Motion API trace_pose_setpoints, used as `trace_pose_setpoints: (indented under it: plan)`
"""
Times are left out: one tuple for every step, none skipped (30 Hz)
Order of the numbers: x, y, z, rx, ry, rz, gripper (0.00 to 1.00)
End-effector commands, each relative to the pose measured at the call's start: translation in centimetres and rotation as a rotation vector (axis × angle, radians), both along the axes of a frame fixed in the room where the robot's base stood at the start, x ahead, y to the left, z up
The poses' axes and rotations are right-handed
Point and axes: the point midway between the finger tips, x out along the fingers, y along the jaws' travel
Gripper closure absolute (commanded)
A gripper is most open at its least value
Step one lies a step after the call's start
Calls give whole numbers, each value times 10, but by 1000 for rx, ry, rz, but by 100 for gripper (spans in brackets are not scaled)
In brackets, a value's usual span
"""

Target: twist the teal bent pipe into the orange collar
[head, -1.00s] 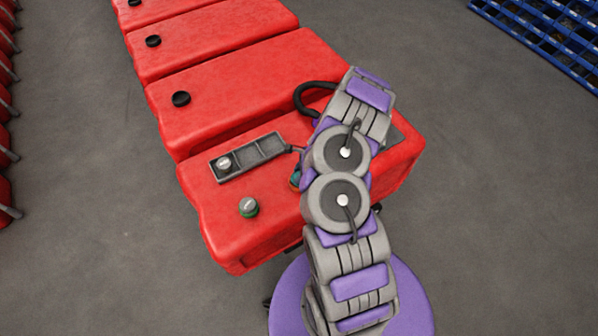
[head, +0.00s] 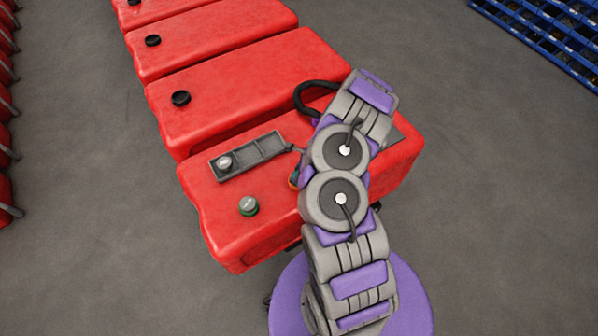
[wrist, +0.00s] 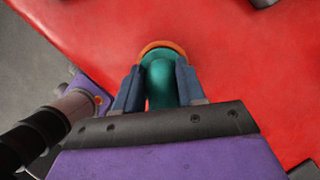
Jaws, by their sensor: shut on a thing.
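The teal bent pipe (wrist: 160,85) is between the two fingers of my gripper (wrist: 158,88) in the wrist view. My gripper is shut on it. The orange collar (wrist: 162,46) shows as an arc at the far side of the pipe, on the red tank top. The pipe's end is at the collar; how deep it sits in it is hidden.
The red tank (head: 240,235) carries a grey tray (head: 262,150) with a knob in it, and a green-based grey knob (head: 249,206). More red tanks with black caps (head: 181,98) stand behind. A blue rack (head: 550,40) is at the upper right. The floor on the right is clear.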

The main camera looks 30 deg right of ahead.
Motion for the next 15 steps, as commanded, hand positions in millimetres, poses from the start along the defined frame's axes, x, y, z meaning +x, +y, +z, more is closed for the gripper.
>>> trace_pose_setpoints:
  plan:
    - [-1, 1, 1, 1, 2, -32, 100]
    - [-2, 1, 1, 4, 2, -57, 100]
    - [-2, 1, 1, 4, 2, -79, 100]
    - [-2, 1, 1, 3, 2, -86, 100]
    - [-2, 0, 0, 3, 2, -86, 100]
    - [-1, 0, 0, 2, 2, -85, 100]
    - [-1, 0, 0, 2, 2, -84, 100]
    - [-1, 0, 0, 2, 2, -84, 100]
    - [-1, 0, 0, 2, 2, -84, 100]
    - [-1, 0, 0, 2, 2, -85, 100]
    - [-1, 0, 0, 2, 2, -90, 100]
    - [-1, 0, 0, 1, 1, -105, 100]
    - [-1, 0, 0, 1, 0, -123, 100]
    - [-1, 0, 0, 0, 0, -146, 100]
    - [-1, 0, 0, 1, 0, -177, 100]
